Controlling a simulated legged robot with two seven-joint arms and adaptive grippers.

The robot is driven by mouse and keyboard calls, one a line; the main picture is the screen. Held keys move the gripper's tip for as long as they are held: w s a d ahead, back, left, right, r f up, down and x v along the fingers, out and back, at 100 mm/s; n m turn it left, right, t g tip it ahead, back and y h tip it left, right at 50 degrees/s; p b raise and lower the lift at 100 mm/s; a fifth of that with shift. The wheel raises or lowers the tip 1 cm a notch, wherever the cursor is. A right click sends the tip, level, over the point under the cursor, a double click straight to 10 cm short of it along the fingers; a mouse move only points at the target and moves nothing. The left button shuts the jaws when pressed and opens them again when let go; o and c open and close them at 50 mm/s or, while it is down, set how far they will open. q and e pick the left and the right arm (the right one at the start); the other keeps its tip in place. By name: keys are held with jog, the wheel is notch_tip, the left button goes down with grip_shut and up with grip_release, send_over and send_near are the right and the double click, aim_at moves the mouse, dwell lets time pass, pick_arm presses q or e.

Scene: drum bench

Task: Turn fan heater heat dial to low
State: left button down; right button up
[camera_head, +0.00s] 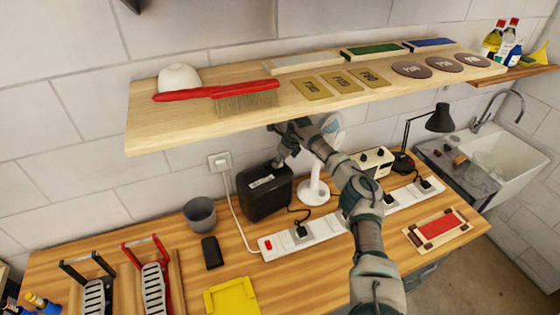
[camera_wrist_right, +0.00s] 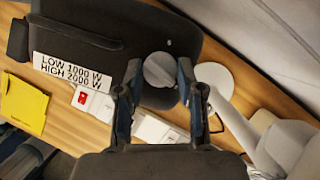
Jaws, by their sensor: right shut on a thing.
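The fan heater (camera_head: 264,195) is a black box standing on the wooden bench, below the shelf and left of the white fan. In the right wrist view the heater (camera_wrist_right: 100,50) shows its top with a label (camera_wrist_right: 72,70) reading LOW 1000 W, HIGH 2000 W. The grey round heat dial (camera_wrist_right: 160,70) is on that top, with a small light mark beside it. My right gripper (camera_wrist_right: 158,78) is shut on the dial, a finger on each side. In the head view my right gripper (camera_head: 281,158) is at the heater's top, partly hidden under the shelf. My left gripper is out of view.
A wooden shelf (camera_head: 140,126) with a brush and plaques overhangs the heater. A white fan (camera_head: 315,192) stands close to its right. A power strip (camera_head: 320,230) with plugs runs in front. A grey cup (camera_head: 200,213) stands left.

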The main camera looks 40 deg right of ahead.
jog(key=shift+d+f+n+y, duration=0.15)
jog(key=shift+n+y, duration=0.25)
jog(key=shift+n, duration=0.6)
jog(key=shift+n+g+y+b, duration=0.35)
jog(key=shift+n+b, duration=0.45)
jog(key=shift+n, duration=0.3)
jog(key=o, duration=0.9)
jog(key=shift+o, duration=1.2)
jog(key=shift+w+d, duration=0.1)
jog(key=shift+w+d+f, duration=0.1)
